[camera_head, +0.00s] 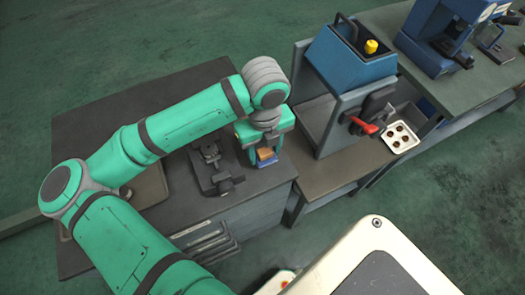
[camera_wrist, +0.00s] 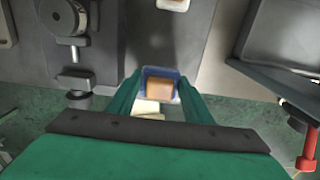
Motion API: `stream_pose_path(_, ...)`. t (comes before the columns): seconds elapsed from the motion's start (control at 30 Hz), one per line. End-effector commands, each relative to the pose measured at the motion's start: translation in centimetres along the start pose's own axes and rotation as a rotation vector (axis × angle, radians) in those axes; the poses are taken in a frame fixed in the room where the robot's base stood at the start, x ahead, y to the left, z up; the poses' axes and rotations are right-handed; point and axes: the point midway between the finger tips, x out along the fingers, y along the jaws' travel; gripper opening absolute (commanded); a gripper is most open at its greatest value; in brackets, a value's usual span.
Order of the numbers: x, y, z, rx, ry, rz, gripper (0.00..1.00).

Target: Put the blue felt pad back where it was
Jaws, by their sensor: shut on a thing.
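The blue felt pad (camera_head: 266,163) shows in the head view as a small blue piece with an orange-brown block above it, between the fingers of my gripper (camera_head: 265,150). In the wrist view, the pad (camera_wrist: 161,71) shows as a blue edge around the orange-brown block, between the two green fingertips of my gripper (camera_wrist: 158,88). My gripper is shut on it. It is over the front right part of the dark worktop (camera_head: 187,211); the gap below it is hard to judge. The fingers hide the pad's sides.
A dark metal fixture (camera_head: 215,170) stands on the worktop just left of my gripper. A blue and grey machine (camera_head: 345,70) with a red handle (camera_head: 365,126) stands to the right.

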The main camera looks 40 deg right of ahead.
Motion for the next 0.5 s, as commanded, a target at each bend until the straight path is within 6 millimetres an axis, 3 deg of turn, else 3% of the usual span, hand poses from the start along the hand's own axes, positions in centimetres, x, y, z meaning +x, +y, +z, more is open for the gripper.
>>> stream_pose_path(0.3,3.5,-0.1,0.3,-0.002,0.003,0.001,0.22)
stream_pose_path(0.5,4.0,-0.1,0.3,-0.002,0.0,0.001,0.22)
